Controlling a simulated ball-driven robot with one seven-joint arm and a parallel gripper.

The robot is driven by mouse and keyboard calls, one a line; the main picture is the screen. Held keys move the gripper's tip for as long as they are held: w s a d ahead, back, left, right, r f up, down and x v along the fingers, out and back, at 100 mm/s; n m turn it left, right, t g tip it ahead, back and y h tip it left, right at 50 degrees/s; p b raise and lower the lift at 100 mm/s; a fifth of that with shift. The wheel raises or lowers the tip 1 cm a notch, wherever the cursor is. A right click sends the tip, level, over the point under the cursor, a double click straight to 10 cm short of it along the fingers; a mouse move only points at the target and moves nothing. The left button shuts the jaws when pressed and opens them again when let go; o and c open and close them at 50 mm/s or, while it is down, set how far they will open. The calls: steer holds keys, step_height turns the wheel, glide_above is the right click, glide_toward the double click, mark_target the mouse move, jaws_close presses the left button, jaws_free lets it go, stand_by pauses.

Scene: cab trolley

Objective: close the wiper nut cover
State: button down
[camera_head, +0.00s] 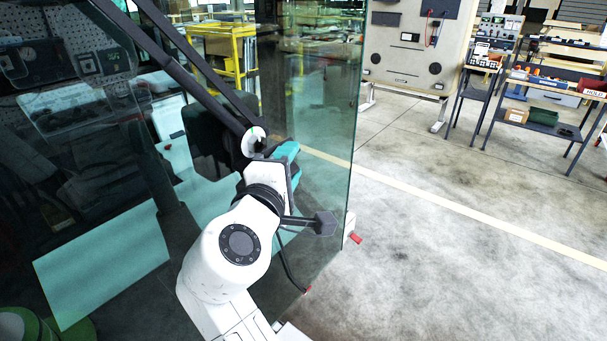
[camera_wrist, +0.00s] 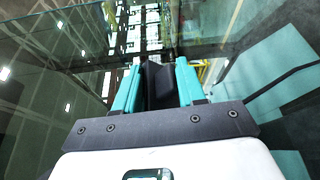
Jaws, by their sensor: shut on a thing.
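The dark wiper arm (camera_head: 196,70) runs down across the glass from the upper left in the head view. At its lower end is a pale round part (camera_head: 254,137), next to my gripper (camera_head: 277,150). In the wrist view my gripper (camera_wrist: 158,66) has its two teal fingers on either side of a dark piece (camera_wrist: 157,86), apparently the wiper nut cover, and is shut on it. My white wrist and arm hide much of the area below the pivot in the head view. I cannot tell the cover's exact angle.
A large tinted glass pane (camera_head: 315,110) stands close around my arm. A small red-tipped part (camera_head: 355,238) shows by the pane's lower right. Open concrete floor lies to the right, with a workbench (camera_head: 545,125) and a beige panel (camera_head: 415,50) farther back.

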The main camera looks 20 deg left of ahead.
steer(key=n, duration=0.1)
steer(key=a+r+n+g, duration=0.1)
steer(key=r+n, duration=0.1)
steer(key=shift+w+a+r+n+g+h, duration=0.2)
steer(key=shift+w+a+n+g+h, duration=0.1)
steer(key=shift+w+n, duration=0.1)
steer(key=shift+w+a+r+n+g+h, duration=0.1)
steer(key=shift+a+r+n+g+h, duration=0.3)
steer(key=shift+n, duration=0.4)
steer(key=shift+w+a+n, duration=0.1)
steer(key=shift+a+n, duration=0.3)
steer(key=c, duration=0.9)
jaws_free()
steer(key=shift+a, duration=0.1)
steer(key=shift+r, duration=0.15)
steer(key=b+v, duration=0.2)
steer(key=v, duration=0.8)
steer(key=shift+s+r+b, duration=0.2)
steer(key=shift+s+b, duration=0.1)
steer(key=shift+s, duration=0.05)
